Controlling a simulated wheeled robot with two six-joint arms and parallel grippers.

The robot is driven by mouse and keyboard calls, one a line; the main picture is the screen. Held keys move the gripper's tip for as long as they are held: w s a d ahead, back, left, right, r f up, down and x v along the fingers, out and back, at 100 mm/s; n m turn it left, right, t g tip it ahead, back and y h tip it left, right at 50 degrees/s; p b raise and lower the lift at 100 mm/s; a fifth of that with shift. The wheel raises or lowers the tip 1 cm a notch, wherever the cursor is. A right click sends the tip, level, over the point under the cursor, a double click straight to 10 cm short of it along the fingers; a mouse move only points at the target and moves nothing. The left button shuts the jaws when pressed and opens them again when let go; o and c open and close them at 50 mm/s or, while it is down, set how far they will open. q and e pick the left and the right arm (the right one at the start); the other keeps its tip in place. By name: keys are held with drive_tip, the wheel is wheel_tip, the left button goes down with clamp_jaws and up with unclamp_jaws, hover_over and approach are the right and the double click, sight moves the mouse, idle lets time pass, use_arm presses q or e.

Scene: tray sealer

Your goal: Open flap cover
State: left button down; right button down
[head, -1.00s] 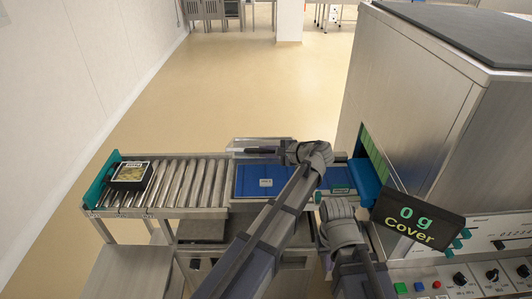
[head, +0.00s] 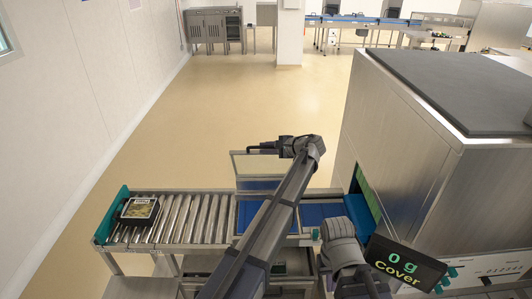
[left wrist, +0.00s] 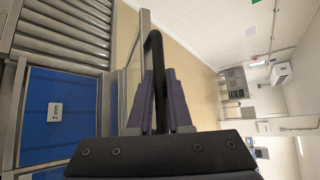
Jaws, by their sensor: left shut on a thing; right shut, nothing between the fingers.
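The flap cover (head: 239,168) is a clear panel in a thin metal frame. It stands raised above the blue bed (head: 250,213) of the conveyor. My left gripper (head: 262,148) is at its top edge, shut on the cover's dark handle. In the left wrist view the black handle (left wrist: 155,70) lies between my purple fingers, beside the cover's pale frame (left wrist: 132,65). My left arm crosses in front of part of the cover and bed. My right gripper (head: 337,229) is low in front of the machine's inlet, clear of the cover; its fingertips are hidden.
A black food tray (head: 138,211) sits on the roller conveyor (head: 188,217) at the left, by a teal end stop (head: 110,216). The large steel sealer (head: 405,150) stands at the right. The display (head: 405,262) reads 0 g, Cover. Floor behind the conveyor is clear.

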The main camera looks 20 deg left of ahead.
use_arm(q)
drive_tip(key=shift+w+r, duration=0.2)
drive_tip(key=shift+w, duration=0.15)
use_arm(e)
drive_tip(key=shift+r, duration=0.2)
use_arm(q)
drive_tip(key=c, duration=0.8)
unclamp_jaws()
drive_tip(key=shift+c, duration=0.2)
drive_tip(key=shift+s, duration=0.1)
